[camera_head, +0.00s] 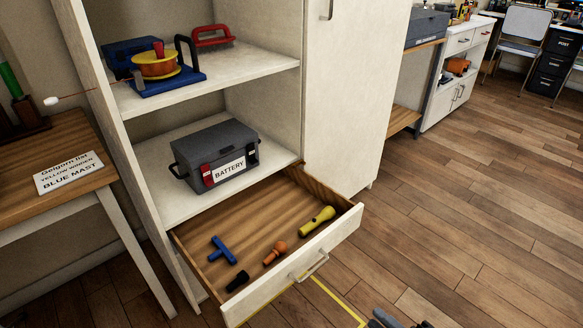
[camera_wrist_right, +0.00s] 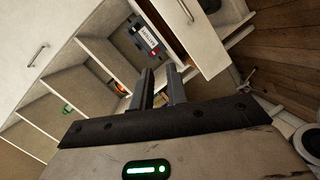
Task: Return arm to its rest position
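My right gripper (camera_head: 398,319) shows only at the bottom edge of the head view, over the floor and to the right of the open drawer (camera_head: 292,274). In the right wrist view its two dark fingers (camera_wrist_right: 160,86) stand apart with an empty gap between them, so it is open and holds nothing. The rest of the right arm is hidden below the head view. My left arm and gripper are not in view.
The drawer juts out, holding a blue T-shaped tool (camera_head: 222,250), orange tool (camera_head: 275,253), yellow flashlight (camera_head: 317,220) and black item (camera_head: 237,281). A battery box (camera_head: 215,153) and winder (camera_head: 156,66) occupy shelves. A table (camera_head: 62,170) stands left. Floor at right is clear.

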